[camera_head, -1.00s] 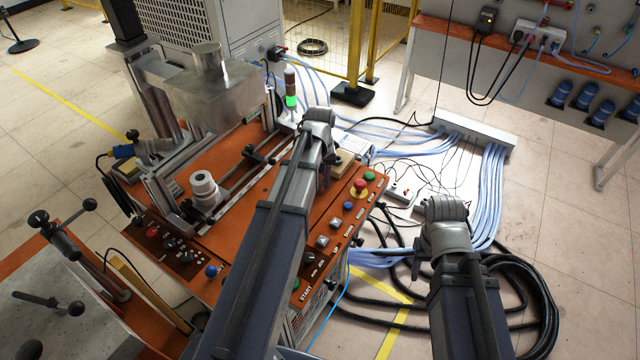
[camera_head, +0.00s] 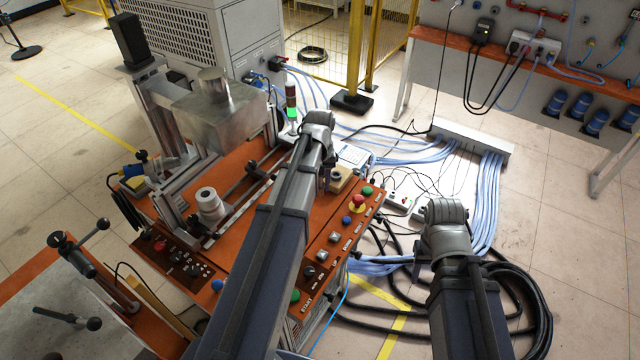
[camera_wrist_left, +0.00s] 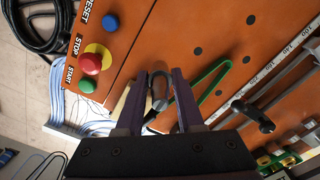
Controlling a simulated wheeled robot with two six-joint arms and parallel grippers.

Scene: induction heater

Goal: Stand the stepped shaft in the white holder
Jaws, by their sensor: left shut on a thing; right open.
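The white holder (camera_head: 209,203) is a stepped white cylinder standing upright on the orange bench top, left of my left arm. My left gripper (camera_wrist_left: 164,82) shows in the left wrist view, its two dark fingers shut on a dark grey, rounded piece, probably the stepped shaft (camera_wrist_left: 159,92). Only a short part of that piece shows between the fingers, so its steps and full tilt cannot be told. In the head view my left forearm hides most of this gripper, over the right part of the bench. My right arm hangs right of the bench, with its gripper hidden behind it.
A metal box (camera_head: 222,115) on a frame stands behind the holder. Buttons, including a red emergency stop (camera_head: 358,203), line the bench's right edge. A green loop (camera_wrist_left: 205,84) and a rail (camera_wrist_left: 275,73) lie near my left gripper. Cables cover the floor at right.

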